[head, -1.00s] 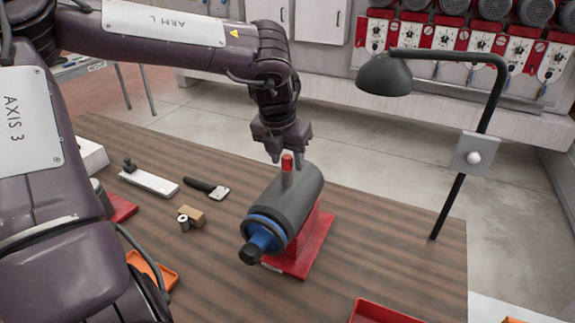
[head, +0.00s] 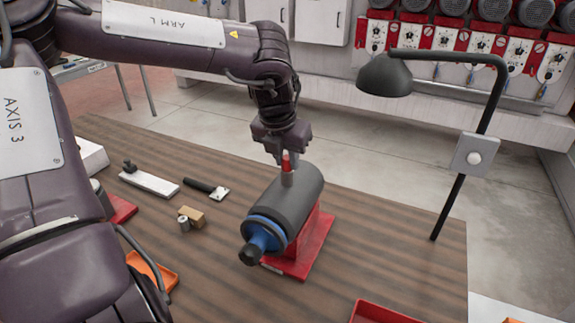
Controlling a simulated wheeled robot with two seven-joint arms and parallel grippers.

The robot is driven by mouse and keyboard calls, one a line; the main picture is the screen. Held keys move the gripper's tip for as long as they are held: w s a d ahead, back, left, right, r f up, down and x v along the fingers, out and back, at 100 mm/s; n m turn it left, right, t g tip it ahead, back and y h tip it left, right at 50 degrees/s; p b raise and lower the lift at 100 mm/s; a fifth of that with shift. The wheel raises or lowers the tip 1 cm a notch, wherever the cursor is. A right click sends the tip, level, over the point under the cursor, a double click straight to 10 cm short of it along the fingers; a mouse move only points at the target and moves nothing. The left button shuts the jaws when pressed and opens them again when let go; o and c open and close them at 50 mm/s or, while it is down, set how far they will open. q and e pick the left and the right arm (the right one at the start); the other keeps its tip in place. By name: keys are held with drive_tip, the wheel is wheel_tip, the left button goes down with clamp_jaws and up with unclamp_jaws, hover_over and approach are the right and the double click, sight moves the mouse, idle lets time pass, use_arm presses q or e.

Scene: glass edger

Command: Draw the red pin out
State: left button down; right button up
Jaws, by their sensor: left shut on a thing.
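The red pin (head: 286,164) stands upright in the short neck on top of a grey cylinder (head: 293,203). The cylinder has a blue ring (head: 264,232) and a black knob at its near end, and rests on a red stand (head: 313,244). My left gripper (head: 284,160) comes down from above, and its fingers are shut on the red pin's head. The pin's lower part is hidden in the neck. My right gripper does not show.
A black lamp (head: 388,76) on a bent pole stands at the right. A white bar (head: 149,182), a black-handled tool (head: 205,188), a small cardboard box (head: 191,216) and an orange tray (head: 152,271) lie left. A red tray (head: 380,312) is at the front.

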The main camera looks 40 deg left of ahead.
use_arm(q)
drive_tip(key=shift+r+p, duration=0.5)
drive_tip(key=shift+r, duration=0.15)
idle(0.4)
drive_tip(key=shift+r+p, duration=2)
drive_tip(key=shift+r, duration=0.65)
wheel_tip(320, 180, up, 4)
drive_tip(key=p, duration=0.3)
